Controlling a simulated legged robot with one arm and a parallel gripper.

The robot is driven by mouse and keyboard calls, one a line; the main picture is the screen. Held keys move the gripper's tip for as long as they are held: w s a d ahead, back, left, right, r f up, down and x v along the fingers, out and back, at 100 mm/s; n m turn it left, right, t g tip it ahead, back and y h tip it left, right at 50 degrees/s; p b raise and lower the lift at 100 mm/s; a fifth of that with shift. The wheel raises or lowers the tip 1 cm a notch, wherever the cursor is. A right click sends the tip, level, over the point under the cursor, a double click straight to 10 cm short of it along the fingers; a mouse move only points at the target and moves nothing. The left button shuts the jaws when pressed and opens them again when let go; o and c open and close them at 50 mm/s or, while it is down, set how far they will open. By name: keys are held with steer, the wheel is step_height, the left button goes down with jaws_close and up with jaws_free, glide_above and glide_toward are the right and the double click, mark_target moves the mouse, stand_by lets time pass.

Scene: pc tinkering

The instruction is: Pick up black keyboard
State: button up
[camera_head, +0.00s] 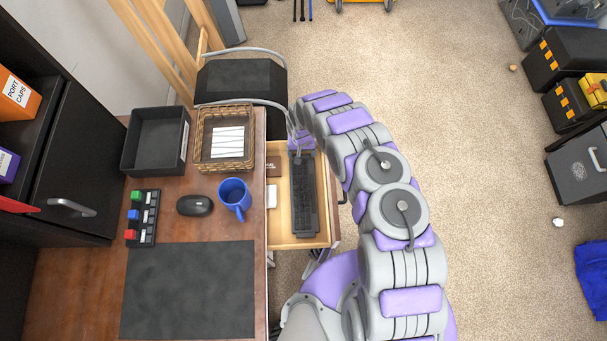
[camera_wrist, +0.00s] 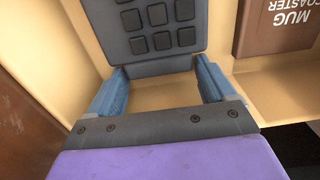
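The black keyboard (camera_head: 304,203) lies lengthwise in an open, light wooden drawer (camera_head: 282,238) at the desk's right side. Its near end with several dark keys (camera_wrist: 157,28) fills the top middle of the wrist view. My gripper (camera_head: 302,150) is at the keyboard's far end in the head view, where my arm hides part of it. In the wrist view my gripper (camera_wrist: 160,68) is open, with one blue finger on either side of the keyboard's end. The fingertips reach about level with that end; I cannot tell whether either touches it.
A brown mug coaster box (camera_wrist: 286,27) lies in the drawer beside the keyboard. The desk holds a blue mug (camera_head: 235,195), a mouse (camera_head: 195,205), a wicker basket (camera_head: 203,160) and a black tray (camera_head: 133,148). The carpet at right is mostly clear.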

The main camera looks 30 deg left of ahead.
steer(key=c, duration=1.1)
steer(key=shift+o, duration=0.2)
